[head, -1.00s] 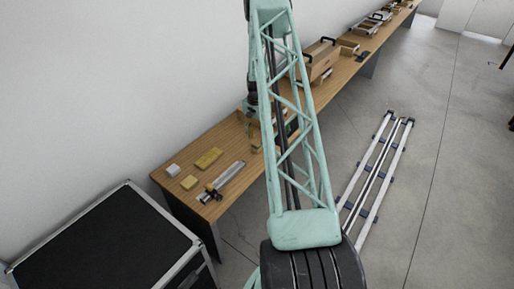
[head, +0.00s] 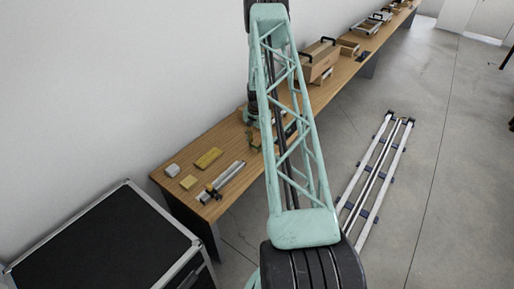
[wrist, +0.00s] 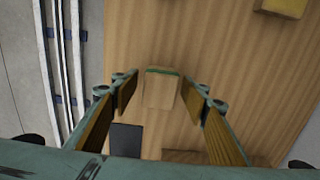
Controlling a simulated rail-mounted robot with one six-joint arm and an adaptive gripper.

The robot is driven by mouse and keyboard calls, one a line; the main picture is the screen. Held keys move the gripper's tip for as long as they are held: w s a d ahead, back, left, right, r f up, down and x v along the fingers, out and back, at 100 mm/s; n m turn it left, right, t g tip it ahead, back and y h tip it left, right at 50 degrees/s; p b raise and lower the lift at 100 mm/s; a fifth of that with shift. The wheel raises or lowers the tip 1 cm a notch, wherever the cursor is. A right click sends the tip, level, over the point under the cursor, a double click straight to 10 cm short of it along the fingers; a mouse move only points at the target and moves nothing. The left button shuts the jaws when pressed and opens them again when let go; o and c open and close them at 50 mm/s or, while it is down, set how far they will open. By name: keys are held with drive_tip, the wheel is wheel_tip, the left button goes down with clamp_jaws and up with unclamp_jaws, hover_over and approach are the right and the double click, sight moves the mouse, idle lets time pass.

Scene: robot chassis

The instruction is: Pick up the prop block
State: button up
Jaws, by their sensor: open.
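A small light wooden block (wrist: 160,92) with a green strip along its far edge appears between my fingers in the wrist view; it looks like the prop block. My gripper (wrist: 161,86) is open, with one brown-padded finger on each side of the block and a visible gap on both sides. I cannot tell how far above the table the fingertips are. In the head view the gripper area is small and partly hidden behind my lattice arm, so the block is not clear there.
On the wooden bench (head: 222,183) lie a long yellow block (head: 208,158), a small yellow block (head: 188,182), a whitish block (head: 172,170) and a metal rail piece (head: 222,180). A wooden box (head: 320,62) stands farther back. A black case (head: 105,245) stands at front left.

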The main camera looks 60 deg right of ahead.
drive_tip(key=shift+c, duration=0.5)
drive_tip(key=c, duration=0.8)
drive_tip(key=shift+r, duration=0.15)
drive_tip(key=shift+c, duration=0.2)
drive_tip(key=shift+r+p, duration=0.3)
drive_tip(key=shift+r, duration=1.4)
drive_tip(key=s+a+r, duration=0.1)
drive_tip(key=s+a, duration=0.7)
drive_tip(key=s, duration=0.5)
drive_tip(key=shift+s+r+p, duration=0.15)
drive_tip(key=shift+s+p, duration=0.2)
drive_tip(key=shift+p, duration=0.1)
drive_tip(key=shift+a, duration=0.1)
